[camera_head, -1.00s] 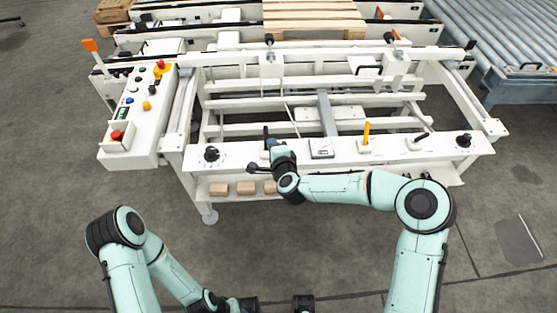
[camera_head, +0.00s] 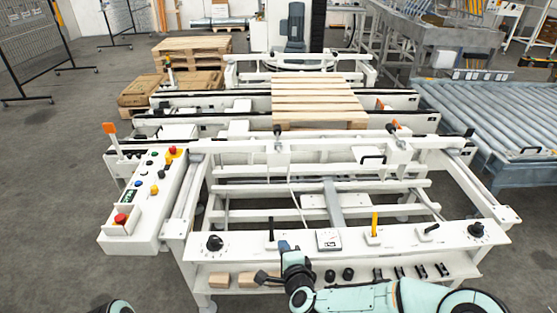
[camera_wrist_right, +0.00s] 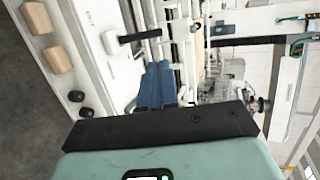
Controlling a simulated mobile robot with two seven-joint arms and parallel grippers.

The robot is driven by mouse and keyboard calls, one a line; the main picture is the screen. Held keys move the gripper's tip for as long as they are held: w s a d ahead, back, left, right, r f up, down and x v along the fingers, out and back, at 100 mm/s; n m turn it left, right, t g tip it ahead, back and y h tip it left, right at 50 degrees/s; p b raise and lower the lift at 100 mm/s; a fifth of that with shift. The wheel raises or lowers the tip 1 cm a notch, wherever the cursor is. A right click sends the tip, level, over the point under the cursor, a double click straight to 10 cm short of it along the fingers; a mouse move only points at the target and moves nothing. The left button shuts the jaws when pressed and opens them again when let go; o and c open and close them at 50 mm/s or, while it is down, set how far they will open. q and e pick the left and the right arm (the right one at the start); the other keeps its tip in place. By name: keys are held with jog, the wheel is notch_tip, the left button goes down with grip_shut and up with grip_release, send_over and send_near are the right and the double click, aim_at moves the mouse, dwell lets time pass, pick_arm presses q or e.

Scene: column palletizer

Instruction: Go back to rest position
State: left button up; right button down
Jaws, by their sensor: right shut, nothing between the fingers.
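My right gripper (camera_head: 284,247) comes in from the lower right in the head view. Its blue fingers are shut and empty, close in front of the machine's white front panel (camera_head: 452,236). The fingers also show in the right wrist view (camera_wrist_right: 158,86), pointing away past the dark wrist bracket. Whether they touch the panel I cannot tell. My right arm lies low along the front of the machine. Only a small piece of my left arm shows at the bottom left edge; my left gripper is out of view.
The front panel carries a black handle (camera_head: 270,229), a square gauge (camera_head: 329,240), a yellow lever (camera_head: 375,224) and black knobs. Wooden blocks (camera_head: 219,281) lie on the lower shelf. A control box (camera_head: 150,205) stands left. A pallet (camera_head: 318,98) and roller conveyor (camera_head: 490,115) lie behind.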

jog(key=s+d+f+n+g+p, duration=0.2)
jog(key=s+f+n+g, duration=0.2)
jog(key=s+f, duration=0.5)
jog(key=s+d+f+n+g+p, duration=0.2)
jog(key=s+f+n+g+p, duration=0.3)
jog(key=f, duration=0.6)
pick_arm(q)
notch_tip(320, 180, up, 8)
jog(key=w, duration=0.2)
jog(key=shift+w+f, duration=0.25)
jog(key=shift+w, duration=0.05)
pick_arm(e)
jog(key=s+d+f+n+g, duration=0.1)
jog(key=s+d+f+g, duration=0.1)
jog(key=s, duration=0.8)
jog(key=s+d+f+n+g, duration=0.2)
jog(key=s+d+f+g, duration=0.1)
jog(key=s, duration=0.8)
jog(key=shift+s+f+g+y, duration=0.3)
jog(key=shift+f, duration=0.05)
jog(key=shift+d, duration=0.1)
